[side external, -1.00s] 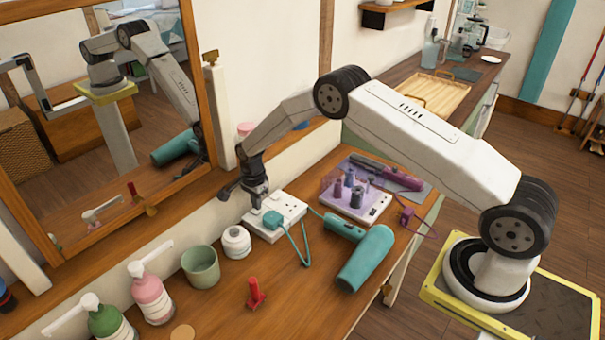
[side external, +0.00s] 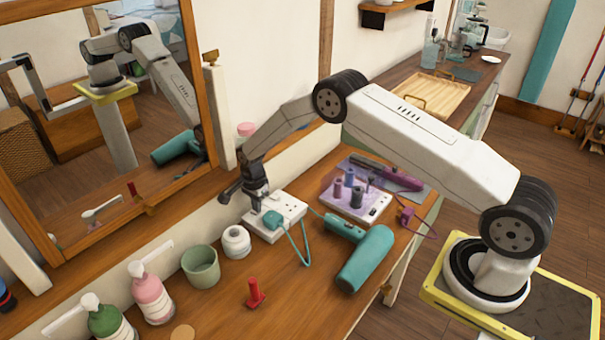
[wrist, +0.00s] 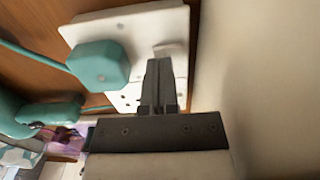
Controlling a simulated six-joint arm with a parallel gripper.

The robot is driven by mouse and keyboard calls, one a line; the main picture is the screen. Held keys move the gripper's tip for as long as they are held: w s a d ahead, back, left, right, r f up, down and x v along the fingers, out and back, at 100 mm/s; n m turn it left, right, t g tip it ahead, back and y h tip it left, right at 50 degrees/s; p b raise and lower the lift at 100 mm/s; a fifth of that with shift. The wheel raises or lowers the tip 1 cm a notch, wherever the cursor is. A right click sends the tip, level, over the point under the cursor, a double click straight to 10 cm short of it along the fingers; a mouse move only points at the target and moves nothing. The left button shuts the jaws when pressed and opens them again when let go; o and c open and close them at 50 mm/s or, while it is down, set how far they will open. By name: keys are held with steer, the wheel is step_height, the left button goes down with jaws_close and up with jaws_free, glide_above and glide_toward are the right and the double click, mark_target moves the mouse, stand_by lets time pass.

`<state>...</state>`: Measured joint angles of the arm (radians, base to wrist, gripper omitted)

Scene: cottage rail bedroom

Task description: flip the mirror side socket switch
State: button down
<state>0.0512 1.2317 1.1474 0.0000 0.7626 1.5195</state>
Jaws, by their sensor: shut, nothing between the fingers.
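The white socket block (side external: 290,207) lies on the wooden dresser top by the wall. A teal plug (side external: 272,220) sits in it, with a teal cord; the plug also shows in the wrist view (wrist: 101,66). My gripper (side external: 258,207) is shut and empty, pointing down over the mirror-side end of the block. In the wrist view my gripper (wrist: 158,66) has its fingers together beside the plug, at a small pale switch (wrist: 171,49). The fingers partly hide the switch and the lower socket. I cannot tell whether they touch it or which way it is set.
The framed mirror (side external: 95,120) stands left of my gripper. A white jar (side external: 236,243) and green cup (side external: 200,266) stand near the block. A teal hair dryer (side external: 366,258) lies right.

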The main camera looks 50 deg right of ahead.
steer(key=shift+f, duration=0.4)
stand_by(0.3)
steer(key=shift+r, duration=0.1)
steer(key=shift+r, duration=3.45)
steer(key=shift+s+r+n, duration=0.2)
steer(key=shift+r+n, duration=0.1)
steer(key=shift+r, duration=0.15)
steer(key=s+a+r+n+t, duration=0.1)
steer(key=s+r+n, duration=0.3)
steer(key=s, duration=0.5)
steer(key=s+a+r+n, duration=0.1)
steer(key=s+r+n, duration=0.3)
steer(key=s+n, duration=0.3)
steer(key=s+a+r+n+t, duration=0.1)
steer(key=s+r+n, duration=0.3)
steer(key=s, duration=0.8)
steer(key=shift+r+n+t, duration=0.3)
steer(key=shift+r+n, duration=0.1)
steer(key=shift+n, duration=0.8)
